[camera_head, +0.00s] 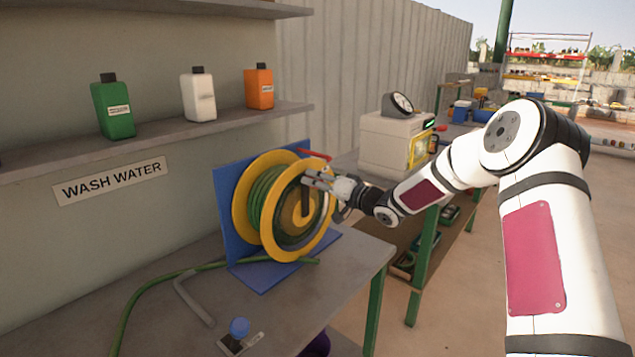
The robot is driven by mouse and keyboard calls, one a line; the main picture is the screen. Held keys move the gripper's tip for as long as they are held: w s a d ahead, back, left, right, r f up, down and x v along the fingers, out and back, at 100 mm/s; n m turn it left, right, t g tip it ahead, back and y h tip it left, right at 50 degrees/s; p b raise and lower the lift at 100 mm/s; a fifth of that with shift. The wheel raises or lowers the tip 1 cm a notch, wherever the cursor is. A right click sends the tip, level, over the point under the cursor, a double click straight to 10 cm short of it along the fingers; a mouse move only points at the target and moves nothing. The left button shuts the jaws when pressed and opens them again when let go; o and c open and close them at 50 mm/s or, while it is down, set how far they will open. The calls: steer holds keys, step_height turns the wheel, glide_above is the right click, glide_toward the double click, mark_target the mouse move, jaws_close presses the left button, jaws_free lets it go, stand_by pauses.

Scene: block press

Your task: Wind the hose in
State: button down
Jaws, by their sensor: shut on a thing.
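A yellow hose reel (241,214) stands on a blue stand (224,185) on the grey table. Green hose is wound around its drum (262,195). A loose length of green hose (150,285) runs from the reel's foot to the left across the table and down out of view at the bottom left. My gripper (312,179) is at the upper right of the reel's front face, shut on what appears to be the reel's crank handle. The fingers hide most of the handle. A dark crank arm (305,203) shows below them.
Green, white and orange bottles (198,95) stand on the wall shelf. A white machine with a gauge (385,140) stands behind my arm.

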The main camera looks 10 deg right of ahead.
steer(key=shift+w+d, duration=0.1)
steer(key=c, duration=1.2)
jaws_free()
steer(key=v, duration=1.2)
steer(key=shift+r, duration=0.1)
